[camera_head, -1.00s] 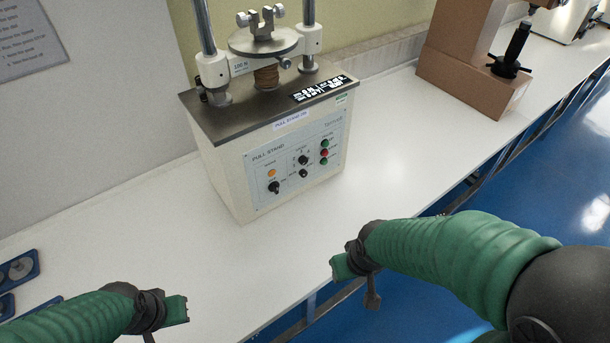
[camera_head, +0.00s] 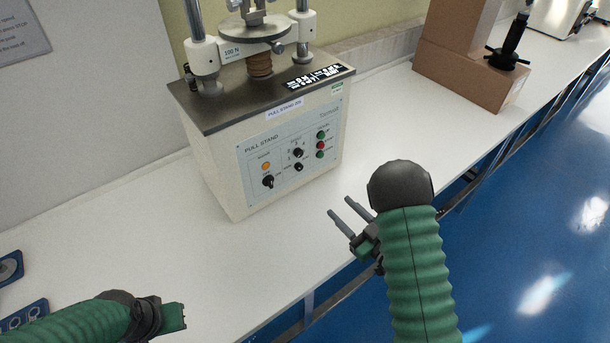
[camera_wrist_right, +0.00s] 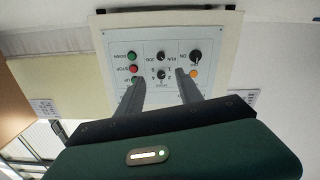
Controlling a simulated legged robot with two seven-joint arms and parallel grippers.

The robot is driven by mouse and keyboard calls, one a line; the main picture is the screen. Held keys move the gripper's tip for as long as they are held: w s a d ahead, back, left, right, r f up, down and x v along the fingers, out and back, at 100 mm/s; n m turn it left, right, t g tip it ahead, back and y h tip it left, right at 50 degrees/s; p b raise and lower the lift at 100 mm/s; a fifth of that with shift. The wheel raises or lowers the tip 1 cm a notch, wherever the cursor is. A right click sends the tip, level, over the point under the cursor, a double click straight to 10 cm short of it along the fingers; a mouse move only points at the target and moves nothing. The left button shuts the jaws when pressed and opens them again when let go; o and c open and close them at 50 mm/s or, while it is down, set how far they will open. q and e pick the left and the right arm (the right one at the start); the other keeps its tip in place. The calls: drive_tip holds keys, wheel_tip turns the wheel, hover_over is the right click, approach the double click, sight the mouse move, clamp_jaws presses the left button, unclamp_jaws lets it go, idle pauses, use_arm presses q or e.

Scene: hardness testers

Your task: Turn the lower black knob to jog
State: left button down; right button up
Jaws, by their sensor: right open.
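The pull stand's pale front panel carries a small lower black knob (camera_head: 298,167) in its middle column, under another black knob (camera_head: 298,152). In the right wrist view the panel is upside down, and the lower knob (camera_wrist_right: 160,57), labelled run and jog, shows above the other knob (camera_wrist_right: 161,74). My right gripper (camera_head: 340,206) is open and empty, its two fingers pointing at the panel from the front right, apart from it. In the right wrist view its fingertips (camera_wrist_right: 159,76) frame the middle column. My left gripper (camera_head: 174,317) is at the lower left; its fingers cannot be made out.
A larger black knob (camera_head: 267,181) with an orange light above it is on the panel's left. Green and red buttons (camera_head: 320,145) line its right. The white bench (camera_head: 300,215) before the stand is clear.

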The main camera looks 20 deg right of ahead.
sight(301, 169)
drive_tip(key=x, duration=1.7)
drive_tip(key=shift+s+p, duration=0.1)
drive_tip(key=shift+p, duration=0.3)
clamp_jaws()
